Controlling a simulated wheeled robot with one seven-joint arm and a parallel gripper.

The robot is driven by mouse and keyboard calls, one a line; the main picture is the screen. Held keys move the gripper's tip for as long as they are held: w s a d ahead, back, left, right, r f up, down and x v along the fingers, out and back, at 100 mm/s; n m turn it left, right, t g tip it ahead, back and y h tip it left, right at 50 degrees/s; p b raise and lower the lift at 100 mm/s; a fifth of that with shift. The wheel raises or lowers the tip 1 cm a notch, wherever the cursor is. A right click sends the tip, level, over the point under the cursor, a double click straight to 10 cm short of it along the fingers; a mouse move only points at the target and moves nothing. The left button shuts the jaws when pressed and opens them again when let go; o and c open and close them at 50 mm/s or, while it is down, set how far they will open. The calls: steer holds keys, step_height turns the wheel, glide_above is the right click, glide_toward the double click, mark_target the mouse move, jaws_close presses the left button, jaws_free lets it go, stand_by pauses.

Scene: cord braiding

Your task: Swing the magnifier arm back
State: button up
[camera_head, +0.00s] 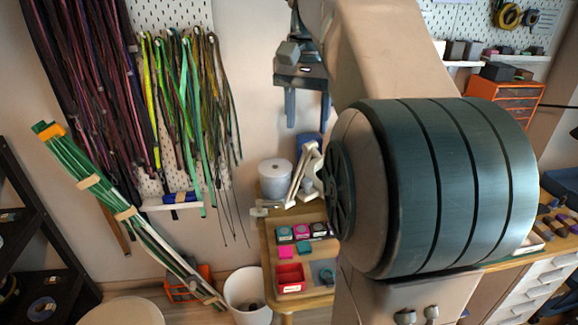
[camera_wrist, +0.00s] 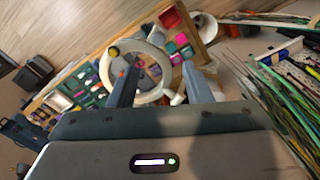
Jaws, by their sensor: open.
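The magnifier shows in the wrist view as a white ring (camera_wrist: 163,66) with a clear middle, above the workbench. In the head view its pale jointed arm (camera_head: 299,180) rises from the left end of the bench, and its ring is hidden behind my arm. My gripper (camera_head: 306,122) hangs in the head view with its fingers pointing down, above and behind the pale arm. In the wrist view my gripper (camera_wrist: 158,67) is open, with one finger overlapping the ring's near side and the other to its right. Nothing is held. I cannot tell whether either finger touches the magnifier.
The wooden bench (camera_head: 266,240) carries a white spool (camera_head: 275,177), small coloured boxes and a red tray (camera_head: 290,278). A white bin (camera_head: 247,290) stands left of it. Hanging cords (camera_head: 185,100) and a bound green cord bundle (camera_head: 125,212) are at the left.

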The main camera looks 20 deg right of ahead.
mark_target(307, 180)
steer(key=f, duration=1.3)
steer(key=shift+w+d+f, duration=0.1)
steer(key=shift+d, duration=0.1)
steer(key=shift+c, duration=0.4)
jaws_close()
